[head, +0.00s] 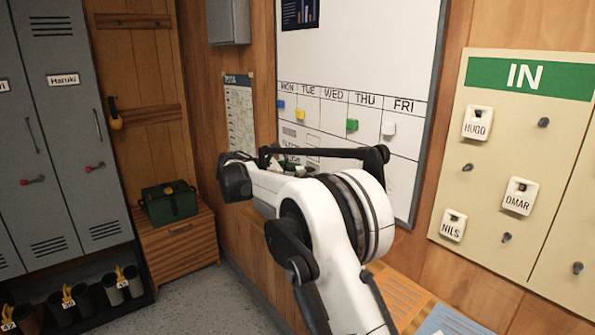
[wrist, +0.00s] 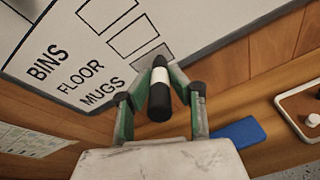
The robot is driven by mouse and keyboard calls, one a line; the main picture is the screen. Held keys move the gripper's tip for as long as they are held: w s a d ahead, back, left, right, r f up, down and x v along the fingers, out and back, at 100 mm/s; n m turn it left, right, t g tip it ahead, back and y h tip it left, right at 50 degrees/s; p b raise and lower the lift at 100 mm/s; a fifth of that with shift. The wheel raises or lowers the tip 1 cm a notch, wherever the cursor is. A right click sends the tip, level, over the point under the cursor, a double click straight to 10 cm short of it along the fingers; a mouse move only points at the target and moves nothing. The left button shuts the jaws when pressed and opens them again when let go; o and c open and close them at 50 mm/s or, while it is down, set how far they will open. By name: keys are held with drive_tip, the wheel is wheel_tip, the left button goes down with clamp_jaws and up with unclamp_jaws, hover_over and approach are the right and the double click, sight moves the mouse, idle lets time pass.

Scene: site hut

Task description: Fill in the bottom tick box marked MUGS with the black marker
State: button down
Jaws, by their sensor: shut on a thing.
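In the wrist view the marker's far end points up at the whiteboard (wrist: 207,22), over the lower edge of the bottom tick box (wrist: 151,57). That box is in line with the word MUGS and looks grey inside, while the middle box (wrist: 132,37) and top box are white. Whether the tip touches the board cannot be told. In the head view my arm hides most of the gripper and the lower rows of the whiteboard (head: 360,45).
A blue block (wrist: 238,136) and a light tray (wrist: 300,100) lie at the right below the board in the wrist view. Coloured magnets sit under the weekdays. The IN tag board (head: 480,75) hangs at right; a green box (head: 170,203) stands at left.

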drive_tip(key=shift+w+a, duration=0.15)
drive_tip(key=shift+a, duration=0.05)
drive_tip(key=shift+w, duration=0.1)
drive_tip(key=shift+w+a, duration=0.3)
drive_tip(key=shift+w, duration=0.05)
idle(0.4)
drive_tip(key=shift+w+a, duration=0.3)
drive_tip(key=shift+w, duration=0.1)
drive_tip(key=shift+w+a+p, duration=0.35)
drive_tip(key=shift+p, duration=0.05)
idle(0.4)
